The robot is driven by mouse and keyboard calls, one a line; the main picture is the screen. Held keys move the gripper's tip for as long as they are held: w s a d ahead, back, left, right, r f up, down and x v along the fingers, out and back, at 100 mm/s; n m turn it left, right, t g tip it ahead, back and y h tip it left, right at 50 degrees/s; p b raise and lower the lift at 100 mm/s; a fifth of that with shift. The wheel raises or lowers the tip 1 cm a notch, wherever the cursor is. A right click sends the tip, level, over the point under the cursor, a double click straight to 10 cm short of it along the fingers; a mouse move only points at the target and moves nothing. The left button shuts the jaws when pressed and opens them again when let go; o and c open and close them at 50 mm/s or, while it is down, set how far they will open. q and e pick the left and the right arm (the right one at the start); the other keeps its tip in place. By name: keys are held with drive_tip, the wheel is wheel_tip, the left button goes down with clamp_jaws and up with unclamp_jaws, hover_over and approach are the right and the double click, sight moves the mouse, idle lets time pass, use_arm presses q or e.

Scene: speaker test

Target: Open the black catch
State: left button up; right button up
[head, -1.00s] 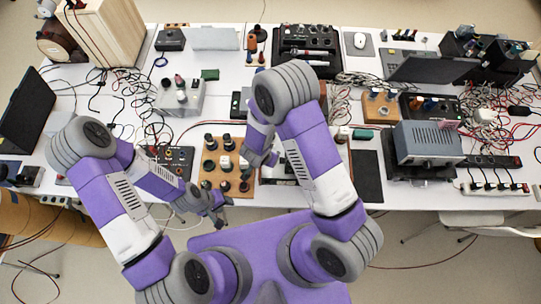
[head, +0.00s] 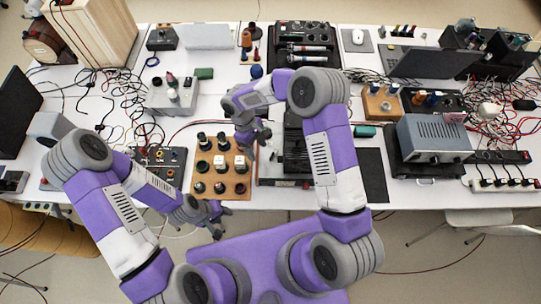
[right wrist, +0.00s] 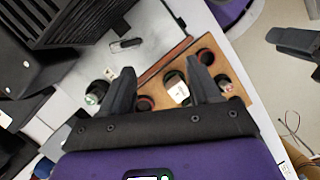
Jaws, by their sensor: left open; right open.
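I cannot make out a black catch for certain in either view. A dark boxy device (head: 296,150) stands right of the wooden board, partly hidden by my right arm. In the right wrist view a black ribbed box (right wrist: 60,35) fills the upper left, and a small dark-rimmed, slot-like piece (right wrist: 125,44) lies beside it. My left gripper (head: 216,217) is open and empty near the table's front edge.
A wooden board (head: 209,187) with several dark round sockets lies at the front middle. A black socket panel (head: 160,160) is left of it. A grey instrument (head: 434,138) and a flat black mat (head: 371,172) are to the right. Cables clutter both sides.

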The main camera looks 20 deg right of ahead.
sight(272, 155)
drive_tip(key=shift+n+h, duration=0.3)
drive_tip(key=shift+h, duration=0.4)
drive_tip(key=d+f, duration=0.1)
drive_tip(key=f, duration=0.1)
drive_tip(key=d+f, duration=0.4)
drive_tip(key=shift+s+f, duration=0.15)
drive_tip(key=shift+s, duration=0.05)
drive_tip(key=shift+c, duration=0.2)
